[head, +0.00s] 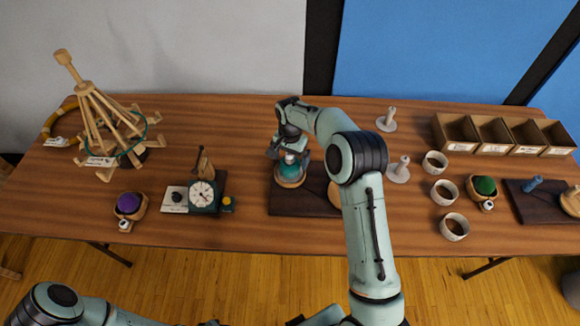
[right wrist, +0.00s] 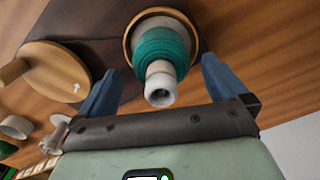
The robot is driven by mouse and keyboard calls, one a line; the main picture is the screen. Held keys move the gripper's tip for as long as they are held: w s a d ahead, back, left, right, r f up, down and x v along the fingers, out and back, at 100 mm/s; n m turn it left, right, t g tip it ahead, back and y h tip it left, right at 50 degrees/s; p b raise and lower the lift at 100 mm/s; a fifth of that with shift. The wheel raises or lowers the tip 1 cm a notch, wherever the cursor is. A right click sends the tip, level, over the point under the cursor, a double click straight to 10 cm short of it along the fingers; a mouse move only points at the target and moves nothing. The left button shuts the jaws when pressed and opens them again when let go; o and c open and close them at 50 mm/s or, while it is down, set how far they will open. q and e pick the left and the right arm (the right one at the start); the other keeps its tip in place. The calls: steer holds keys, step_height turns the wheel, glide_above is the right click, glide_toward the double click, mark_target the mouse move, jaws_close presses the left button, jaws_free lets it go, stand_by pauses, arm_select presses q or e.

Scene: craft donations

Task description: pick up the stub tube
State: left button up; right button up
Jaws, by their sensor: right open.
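A pale tube (right wrist: 160,88) with teal yarn (right wrist: 160,48) wound on it stands in a round wooden dish (head: 291,182) on a dark board. It looks like the stub tube, though no label shows. The teal winding also shows in the head view (head: 291,166). My right gripper (head: 289,148) is above it, pointing down. In the right wrist view my right gripper (right wrist: 160,66) is open, with one finger on each side of the tube and visible gaps. My left gripper is not in view; only part of my left arm shows at the bottom left.
The dark board (head: 290,205) also holds a round wooden piece (right wrist: 52,80). White spindles (head: 398,172), white cups (head: 454,228) and a divided wooden box (head: 455,131) are to the right.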

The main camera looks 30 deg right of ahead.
steer(key=shift+w+f, duration=0.1)
steer(key=shift+f, duration=0.7)
steer(key=c, duration=1.1)
